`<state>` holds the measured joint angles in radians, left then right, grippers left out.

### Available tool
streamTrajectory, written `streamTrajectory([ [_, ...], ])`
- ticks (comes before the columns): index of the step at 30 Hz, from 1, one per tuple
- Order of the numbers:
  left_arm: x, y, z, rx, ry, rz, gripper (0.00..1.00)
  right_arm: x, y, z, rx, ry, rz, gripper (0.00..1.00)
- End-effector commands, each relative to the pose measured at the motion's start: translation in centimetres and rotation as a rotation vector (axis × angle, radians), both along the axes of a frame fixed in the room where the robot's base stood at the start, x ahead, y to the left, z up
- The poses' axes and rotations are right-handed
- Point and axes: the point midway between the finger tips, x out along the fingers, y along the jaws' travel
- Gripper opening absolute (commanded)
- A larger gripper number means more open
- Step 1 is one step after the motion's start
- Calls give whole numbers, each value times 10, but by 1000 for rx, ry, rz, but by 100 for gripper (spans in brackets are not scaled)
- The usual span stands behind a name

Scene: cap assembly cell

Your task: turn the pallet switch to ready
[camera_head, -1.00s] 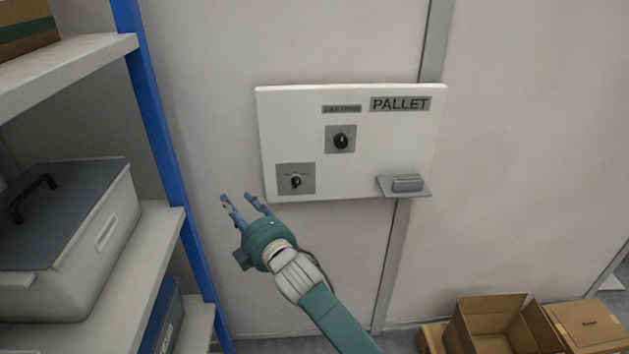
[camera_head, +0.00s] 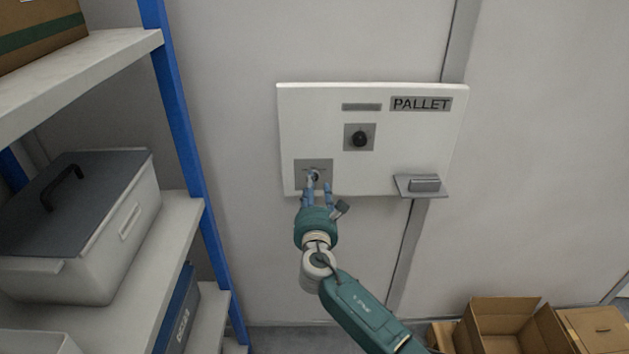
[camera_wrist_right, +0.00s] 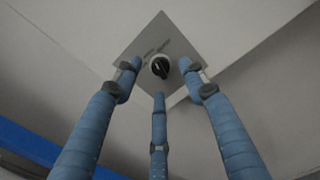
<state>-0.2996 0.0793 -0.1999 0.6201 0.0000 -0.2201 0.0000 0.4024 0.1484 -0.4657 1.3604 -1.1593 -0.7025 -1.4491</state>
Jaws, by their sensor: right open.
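A second black knob (camera_head: 360,139) sits on a grey plate higher up. My right gripper (camera_head: 318,186) is open in front of the lower-left switch. In the right wrist view its blue fingers (camera_wrist_right: 160,88) are spread around the switch, apart from it. My left gripper is not in view.
A grey block on a small ledge (camera_head: 424,185) juts out at the panel's lower right. A shelf with a blue post (camera_head: 180,120) and a lidded grey bin (camera_head: 130,235) stands at left.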

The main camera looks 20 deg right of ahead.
Motion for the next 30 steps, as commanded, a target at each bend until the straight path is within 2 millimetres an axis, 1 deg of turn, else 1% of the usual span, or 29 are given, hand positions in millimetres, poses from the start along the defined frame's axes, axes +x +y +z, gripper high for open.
streamTrajectory([
  [1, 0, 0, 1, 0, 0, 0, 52, 9, -3, 2, 1, -1, -1, 42],
  [3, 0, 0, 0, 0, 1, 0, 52, 18, -5, 0, 1, 0, 0, 42],
  [6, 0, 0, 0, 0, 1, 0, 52, 27, -7, 0, 2, 0, -1, 42],
  [10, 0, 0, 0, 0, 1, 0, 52, 32, -9, 0, 3, 0, 0, 42],
  [17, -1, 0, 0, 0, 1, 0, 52, 32, -9, 0, 4, 0, 1, 42],
  [18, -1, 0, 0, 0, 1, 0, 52, 32, -9, 0, 4, 0, 0, 38],
  [20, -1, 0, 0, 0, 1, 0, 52, 32, -9, 0, 4, 0, 0, 26],
  [21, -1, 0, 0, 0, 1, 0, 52, 32, -9, 0, 4, 0, 0, 18],
  [24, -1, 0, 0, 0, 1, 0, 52, 32, -9, 0, 3, 0, 0, 0],
  [30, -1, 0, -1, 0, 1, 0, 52, 32, -10, 0, 12, -3, 0, 0],
])
